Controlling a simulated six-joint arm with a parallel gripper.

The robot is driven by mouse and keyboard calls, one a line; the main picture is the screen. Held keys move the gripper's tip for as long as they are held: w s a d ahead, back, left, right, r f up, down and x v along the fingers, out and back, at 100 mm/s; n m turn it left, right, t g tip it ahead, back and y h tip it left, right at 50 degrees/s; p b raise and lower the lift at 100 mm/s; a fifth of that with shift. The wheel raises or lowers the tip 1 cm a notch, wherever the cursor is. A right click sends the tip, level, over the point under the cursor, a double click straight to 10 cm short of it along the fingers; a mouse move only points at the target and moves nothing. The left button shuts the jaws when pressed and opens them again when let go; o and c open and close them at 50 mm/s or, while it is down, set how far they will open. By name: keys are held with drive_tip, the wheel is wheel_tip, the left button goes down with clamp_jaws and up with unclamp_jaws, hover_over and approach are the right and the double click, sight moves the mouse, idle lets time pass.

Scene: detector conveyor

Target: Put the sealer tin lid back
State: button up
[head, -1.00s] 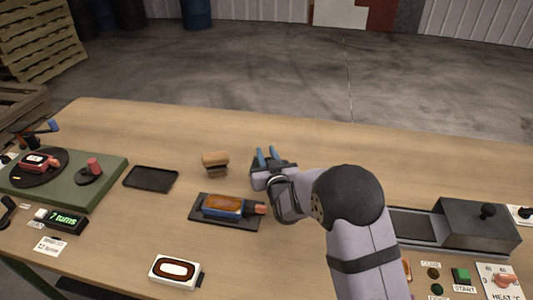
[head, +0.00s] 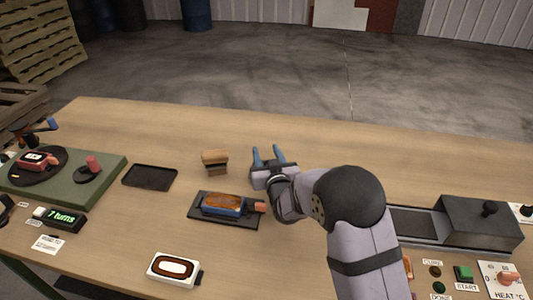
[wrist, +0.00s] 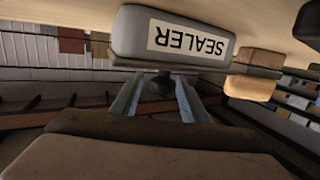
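In the wrist view, which is upside down, the grey sealer tin (wrist: 215,40) carries a white SEALER label. Its lid (wrist: 205,65) shows as a darker rim along the tin's true upper side, with a dark knob (wrist: 160,86) on it. My gripper (wrist: 158,78) has one finger on each side of the knob, with gaps visible between. In the head view my gripper (head: 268,152) is open, its two blue fingers apart. I cannot make out the tin or lid in the head view.
A block-shaped brush (head: 215,160) stands left of my gripper. Nearer is a dark tray (head: 240,222) holding a blue mould (head: 222,206). An empty black tray (head: 150,177) lies further left. A heater box (head: 480,225) is at right. The table's far side is clear.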

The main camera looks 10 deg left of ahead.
drive_tip(key=shift+s+f, duration=0.15)
drive_tip(key=shift+f, duration=0.4)
drive_tip(key=shift+r+p, duration=0.55)
drive_tip(key=shift+p, duration=0.35)
drive_tip(key=b+v, duration=0.1)
drive_tip(key=v, duration=0.6)
drive_tip(key=b+v, duration=0.1)
drive_tip(key=v, duration=0.3)
drive_tip(key=shift+s+d+r+b, duration=0.2)
drive_tip(key=shift+s+r+b, duration=0.05)
drive_tip(key=shift+r+b, duration=0.1)
drive_tip(key=shift+r, duration=0.1)
